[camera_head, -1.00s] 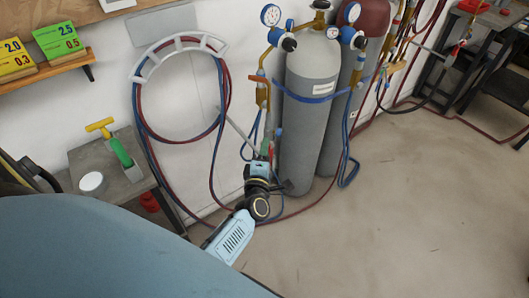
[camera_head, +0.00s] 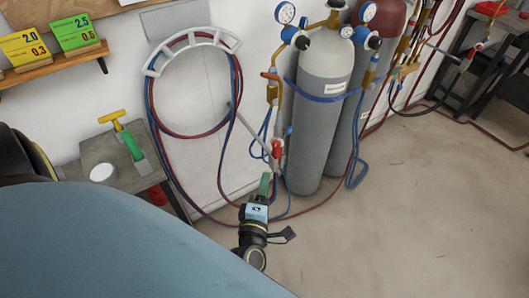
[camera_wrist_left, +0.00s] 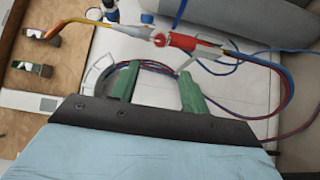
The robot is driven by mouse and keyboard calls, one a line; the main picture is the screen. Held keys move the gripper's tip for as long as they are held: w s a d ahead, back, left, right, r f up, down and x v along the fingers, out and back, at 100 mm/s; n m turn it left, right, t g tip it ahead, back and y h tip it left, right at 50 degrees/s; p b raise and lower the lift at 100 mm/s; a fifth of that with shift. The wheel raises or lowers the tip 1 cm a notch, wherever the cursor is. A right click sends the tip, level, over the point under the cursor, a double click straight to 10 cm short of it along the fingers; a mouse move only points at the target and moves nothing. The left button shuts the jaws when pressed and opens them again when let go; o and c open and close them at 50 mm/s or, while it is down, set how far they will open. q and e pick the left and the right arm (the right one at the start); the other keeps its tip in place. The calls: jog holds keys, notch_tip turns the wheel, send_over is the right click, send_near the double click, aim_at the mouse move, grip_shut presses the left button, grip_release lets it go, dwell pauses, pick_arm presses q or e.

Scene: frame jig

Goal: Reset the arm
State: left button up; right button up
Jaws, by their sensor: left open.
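My left gripper (camera_head: 266,183) is low in the middle of the head view, in front of the grey gas cylinder (camera_head: 322,120). In the left wrist view its two green fingers (camera_wrist_left: 160,72) stand apart with nothing between them. A torch with a red body (camera_head: 277,149) hangs beside the cylinder, just above the fingers in the head view. In the left wrist view the torch (camera_wrist_left: 185,42) lies beyond the fingertips, apart from them. My right gripper is in neither view.
A white wall rack (camera_head: 190,40) carries looped red and blue hoses (camera_head: 165,125). A small grey side table (camera_head: 130,178) holds a tool with yellow and green parts and a white round item. A second, red-topped cylinder (camera_head: 385,20) stands behind. Floor at right is clear.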

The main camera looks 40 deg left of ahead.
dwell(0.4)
pick_arm(q)
jog(key=s+d+f+m+g+h+b, duration=0.1)
jog(key=s+d+f+m+g+h, duration=0.25)
jog(key=f, duration=0.55)
jog(key=s+d+f+m+g+h, duration=0.15)
jog(key=s+f+m, duration=0.25)
jog(key=f+m, duration=0.4)
jog(key=s+d+f+m+g+h+b, duration=0.1)
jog(key=s+d+f+m+g+h, duration=0.2)
jog(key=f, duration=0.7)
jog(key=s+a+f+m+g, duration=0.2)
jog(key=s+f+m, duration=0.1)
jog(key=s, duration=0.4)
jog(key=s+a+f+m+g, duration=0.3)
jog(key=s+f+m, duration=0.1)
jog(key=s, duration=0.4)
jog(key=s+a+f+m+g+y+b, duration=0.1)
jog(key=s+a+f+m+g, duration=0.1)
jog(key=s+f, duration=0.3)
jog(key=s+a+m, duration=0.1)
jog(key=s, duration=0.2)
jog(key=shift+s+a+f+g, duration=0.15)
jog(key=shift+g, duration=0.15)
